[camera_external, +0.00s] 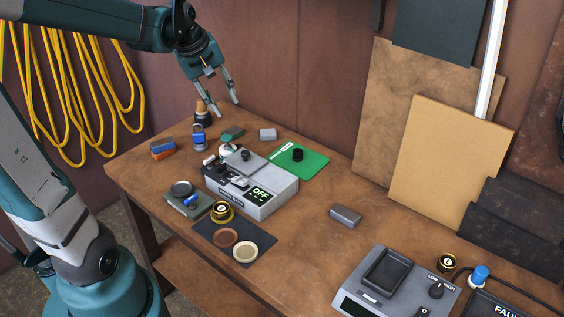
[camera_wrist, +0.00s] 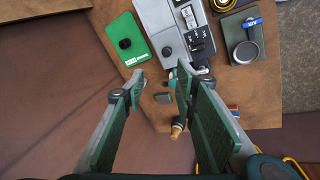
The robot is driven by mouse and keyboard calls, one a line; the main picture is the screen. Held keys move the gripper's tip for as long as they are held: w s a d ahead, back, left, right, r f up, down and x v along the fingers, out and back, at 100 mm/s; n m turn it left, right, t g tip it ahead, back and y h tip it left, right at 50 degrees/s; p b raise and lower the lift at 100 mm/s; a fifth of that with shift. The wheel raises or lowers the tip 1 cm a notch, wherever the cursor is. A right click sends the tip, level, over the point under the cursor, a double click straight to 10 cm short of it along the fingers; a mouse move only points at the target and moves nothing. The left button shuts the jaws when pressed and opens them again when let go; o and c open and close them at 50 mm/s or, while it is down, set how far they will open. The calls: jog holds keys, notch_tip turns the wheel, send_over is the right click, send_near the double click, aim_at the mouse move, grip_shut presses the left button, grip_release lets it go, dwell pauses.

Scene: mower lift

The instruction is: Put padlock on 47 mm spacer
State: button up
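The padlock (camera_external: 199,138) is blue with a metal shackle and stands near the far left end of the bench. In the wrist view I cannot make it out clearly; my right finger covers that area. No marking reading 47 mm is legible, so I cannot tell which piece is the spacer. Small blocks lie nearby: a grey block (camera_external: 268,134), a green block (camera_external: 232,133) and a larger grey block (camera_external: 345,216) farther right. My gripper (camera_external: 226,108) is open and empty, above the far left of the bench; its spread fingers also show in the wrist view (camera_wrist: 160,76).
A grey control box (camera_external: 270,205) reading OFF stands mid-bench beside a green mat (camera_external: 314,163) with a black knob.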

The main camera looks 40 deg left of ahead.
jog(key=s+d+m+t, duration=0.2)
jog(key=s+d+m, duration=1)
jog(key=s+d, duration=0.2)
jog(key=shift+d+r+m+t, duration=0.25)
jog(key=shift+d+m+t, duration=0.15)
jog(key=shift+d, duration=0.55)
jog(key=shift+s+f, duration=0.1)
notch_tip(320, 180, down, 6)
jog(key=b, duration=0.6)
dwell(0.4)
